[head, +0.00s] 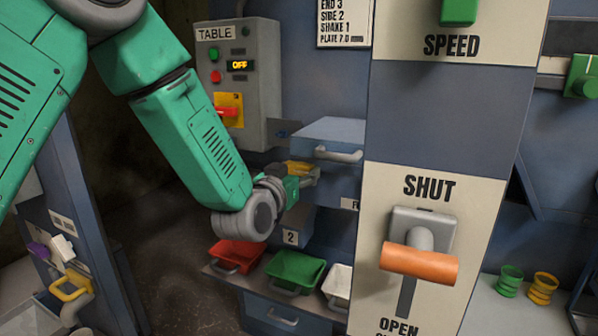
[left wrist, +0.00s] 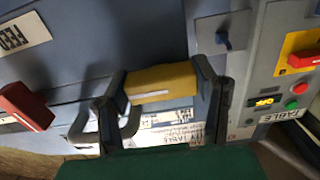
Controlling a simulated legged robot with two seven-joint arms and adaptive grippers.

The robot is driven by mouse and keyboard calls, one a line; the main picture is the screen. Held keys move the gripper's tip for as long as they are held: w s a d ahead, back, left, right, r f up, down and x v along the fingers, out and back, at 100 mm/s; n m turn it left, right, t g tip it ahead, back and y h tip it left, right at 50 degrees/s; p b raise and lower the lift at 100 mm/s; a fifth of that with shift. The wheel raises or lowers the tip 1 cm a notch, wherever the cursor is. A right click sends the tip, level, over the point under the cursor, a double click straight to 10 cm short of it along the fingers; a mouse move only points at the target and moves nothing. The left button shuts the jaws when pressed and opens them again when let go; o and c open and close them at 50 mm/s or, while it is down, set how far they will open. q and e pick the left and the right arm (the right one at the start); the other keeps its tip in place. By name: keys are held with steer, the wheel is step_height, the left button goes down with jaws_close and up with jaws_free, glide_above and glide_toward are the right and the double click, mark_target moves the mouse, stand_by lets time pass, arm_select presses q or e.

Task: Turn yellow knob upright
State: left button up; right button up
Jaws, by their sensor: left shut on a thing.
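The yellow knob (left wrist: 160,80) is a bar-shaped block with a pale line on its face. In the left wrist view it lies across the space between the two fingers of my left gripper (left wrist: 164,88), which is shut on it. In the head view the knob (head: 299,166) is a small yellow patch, partly hidden by my left gripper (head: 309,176), in front of the blue-grey cabinet. Its exact tilt on the panel is hard to tell. My right gripper is not in view.
A grey TABLE control box (head: 250,90) with a red switch stands behind my left arm. A drawer with a metal handle (head: 338,154) is beside the gripper. Red, green and white trays (head: 296,270) sit below. An orange lever (head: 420,263) marked SHUT sticks out at right.

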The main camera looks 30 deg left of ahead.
arm_select(q)
steer(key=shift+d+r, duration=0.25)
steer(key=shift+w+a, duration=0.1)
steer(key=shift+a, duration=0.4)
steer(key=shift+d+n, duration=0.25)
steer(key=shift+n, duration=0.55)
steer(key=shift+n+b, duration=0.3)
steer(key=shift+n, duration=0.1)
steer(key=n, duration=0.2)
steer(key=shift+a+n+b, duration=0.1)
steer(key=shift+n+b, duration=0.2)
steer(key=shift+b, duration=0.1)
steer(key=n+b, duration=0.1)
steer(key=n, duration=0.2)
steer(key=shift+n, duration=0.3)
steer(key=n+b, duration=0.2)
steer(key=n, duration=0.2)
steer(key=shift+n, duration=0.3)
steer(key=shift+n+b, duration=1.3)
steer(key=shift+n, duration=1)
steer(key=shift+f, duration=0.1)
